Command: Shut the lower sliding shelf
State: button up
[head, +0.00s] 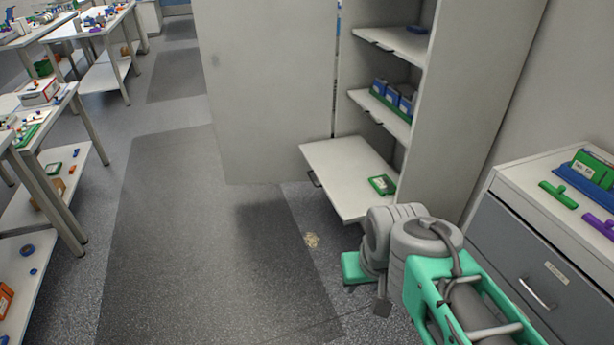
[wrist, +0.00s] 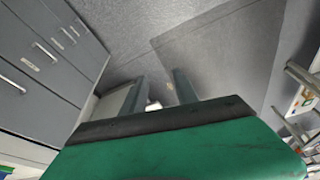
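The lower sliding shelf (head: 340,170) is a white board pulled well out of the tall white cabinet in the head view. A small green box (head: 382,184) lies on its right part, and a dark handle (head: 314,179) shows at its front left edge. My gripper (head: 365,298) is low, in front of and to the right of the shelf, apart from it and partly hidden by my arm. In the wrist view my gripper's two fingers (wrist: 159,76) stand apart with grey floor beyond and nothing clearly held. A pale thing between them is too small to tell.
The cabinet door (head: 268,90) stands open at the left. Upper shelves hold blue bins (head: 392,95). A grey drawer unit (head: 540,255) stands close on the right; its drawers (wrist: 45,60) show in the wrist view. Floor at left is clear up to the workbenches (head: 60,180).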

aim_at(343, 166)
jog(key=z, duration=0.4)
jog(key=i, duration=1.25)
jog(key=u, duration=1.05)
jog(key=i, duration=0.9)
jog(key=u, duration=1.1)
jog(key=i, duration=0.25)
jog(key=u, duration=0.2)
